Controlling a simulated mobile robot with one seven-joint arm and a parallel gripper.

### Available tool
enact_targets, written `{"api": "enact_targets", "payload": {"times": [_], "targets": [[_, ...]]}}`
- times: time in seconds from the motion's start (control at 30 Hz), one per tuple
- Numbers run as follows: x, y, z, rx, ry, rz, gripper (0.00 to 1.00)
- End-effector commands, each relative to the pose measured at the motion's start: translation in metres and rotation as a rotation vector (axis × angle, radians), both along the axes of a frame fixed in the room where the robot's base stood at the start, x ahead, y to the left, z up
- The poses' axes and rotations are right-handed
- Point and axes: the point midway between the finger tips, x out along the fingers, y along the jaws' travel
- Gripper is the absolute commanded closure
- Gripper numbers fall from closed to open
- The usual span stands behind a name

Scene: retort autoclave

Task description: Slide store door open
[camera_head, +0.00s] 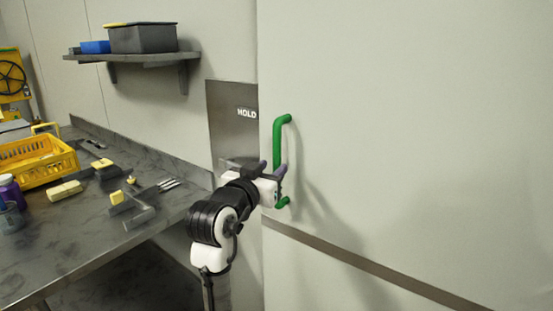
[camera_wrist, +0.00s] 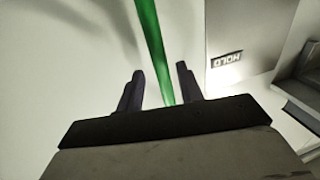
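The store door (camera_head: 410,130) is a large pale panel filling the right of the head view. A green vertical bar handle (camera_head: 283,140) stands near its left edge. My gripper (camera_head: 275,170) is at the lower part of the handle. In the wrist view my gripper (camera_wrist: 160,85) has its two dark fingers apart, with the green handle (camera_wrist: 154,45) running between them. Gaps show on both sides of the bar, so the fingers are not closed on it. The handle's lowest end is hidden behind the gripper body in the wrist view.
A dark plate marked HOLD (camera_head: 232,125) is on the wall beside the door's left edge. A grey worktop (camera_head: 90,240) with a yellow crate (camera_head: 72,162) and several tools lies to the left. A wall shelf (camera_head: 130,58) holds bins. A dark strip (camera_head: 370,265) crosses the lower door.

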Motion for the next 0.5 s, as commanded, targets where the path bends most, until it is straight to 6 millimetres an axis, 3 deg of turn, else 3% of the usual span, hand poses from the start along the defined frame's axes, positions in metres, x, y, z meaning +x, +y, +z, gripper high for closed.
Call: {"api": "enact_targets", "payload": {"times": [0.2,0.5], "targets": [[0.029,-0.013,0.001,0.000,0.001,0.000,0.63],[0.039,-0.017,0.000,0.000,0.000,0.002,0.63]]}}
